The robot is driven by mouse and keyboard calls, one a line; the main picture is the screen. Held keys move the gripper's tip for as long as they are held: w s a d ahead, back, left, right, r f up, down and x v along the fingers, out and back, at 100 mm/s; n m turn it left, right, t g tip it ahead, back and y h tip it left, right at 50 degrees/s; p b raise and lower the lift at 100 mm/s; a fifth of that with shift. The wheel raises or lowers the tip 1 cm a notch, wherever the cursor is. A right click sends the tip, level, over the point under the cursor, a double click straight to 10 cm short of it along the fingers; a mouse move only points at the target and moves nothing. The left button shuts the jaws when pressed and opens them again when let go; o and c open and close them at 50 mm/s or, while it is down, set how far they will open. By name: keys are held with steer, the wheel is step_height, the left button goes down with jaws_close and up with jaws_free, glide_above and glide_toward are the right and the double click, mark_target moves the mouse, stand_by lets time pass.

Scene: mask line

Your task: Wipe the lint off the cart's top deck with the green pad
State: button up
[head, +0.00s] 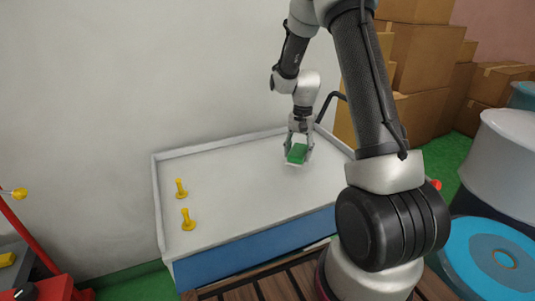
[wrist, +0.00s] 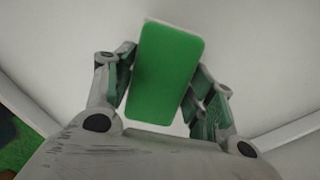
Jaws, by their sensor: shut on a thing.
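The green pad (head: 297,153) is held between the fingers of my gripper (head: 300,147), at the right part of the cart's top deck (head: 235,185). In the wrist view the green pad (wrist: 166,73) fills the space between the two fingers of my gripper (wrist: 163,85), which are shut on its sides. A pale layer shows along the pad's lower edge. The pad is at or just above the deck; I cannot tell if it touches. No lint can be made out on the pale deck in either view.
A low raised rim (head: 220,143) runs along the deck's back and left sides. Cardboard boxes (head: 420,60) are stacked behind at the right. Blue and white drums (head: 500,160) stand at the far right. The deck's middle is clear.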

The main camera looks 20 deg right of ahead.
steer(key=shift+r, duration=2.4)
